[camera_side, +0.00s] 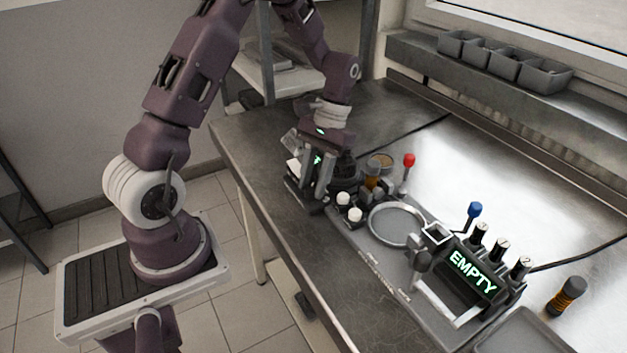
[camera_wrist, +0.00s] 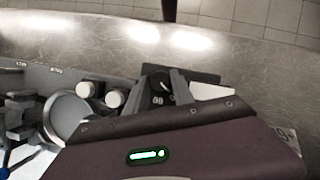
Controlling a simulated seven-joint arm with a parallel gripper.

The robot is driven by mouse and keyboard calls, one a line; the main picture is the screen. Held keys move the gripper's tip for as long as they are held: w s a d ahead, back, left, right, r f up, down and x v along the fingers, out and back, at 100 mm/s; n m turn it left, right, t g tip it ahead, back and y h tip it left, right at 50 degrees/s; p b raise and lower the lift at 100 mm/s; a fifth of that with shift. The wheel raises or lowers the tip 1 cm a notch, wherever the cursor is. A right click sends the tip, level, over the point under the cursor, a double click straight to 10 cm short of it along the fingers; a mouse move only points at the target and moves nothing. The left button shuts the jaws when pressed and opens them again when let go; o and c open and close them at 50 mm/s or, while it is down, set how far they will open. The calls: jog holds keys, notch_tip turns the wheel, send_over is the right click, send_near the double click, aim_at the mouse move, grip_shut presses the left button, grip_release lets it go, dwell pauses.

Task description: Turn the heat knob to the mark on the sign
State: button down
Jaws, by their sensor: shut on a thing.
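My gripper (camera_side: 317,188) is low over the far-left end of the grey bench fixture, pointing down. In the wrist view its two fingers (camera_wrist: 164,92) reach over a dark panel (camera_wrist: 206,77) and are shut on a dark round knob (camera_wrist: 165,82), which they partly hide. I take this for the heat knob; its pointer cannot be read. A small green glowing character (camera_side: 317,160) shows by the fingers in the side view, too small to read. A white plate (camera_side: 294,167) stands beside the gripper; I cannot tell any mark on it.
Two white-topped knobs (camera_side: 349,207), a round pan (camera_side: 397,224) and a red-topped lever (camera_side: 408,161) lie close on the right. Farther right are a blue-topped lever (camera_side: 474,210), several black numbered cylinders and a lit "EMPTY" display (camera_side: 472,271). The bench's front edge is near.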

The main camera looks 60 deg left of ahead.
jog(key=m+y, duration=0.1)
jog(key=m, duration=0.3)
jog(key=shift+d+m+y, duration=0.15)
jog(key=shift+m+y, duration=0.15)
jog(key=shift+y, duration=0.1)
jog(key=m+y, duration=0.1)
jog(key=m, duration=0.3)
jog(key=shift+d+m+y, duration=0.1)
jog(key=shift+m+y, duration=0.3)
jog(key=shift+m, duration=0.3)
jog(key=c, duration=1.4)
grip_release()
jog(key=shift+o, duration=0.2)
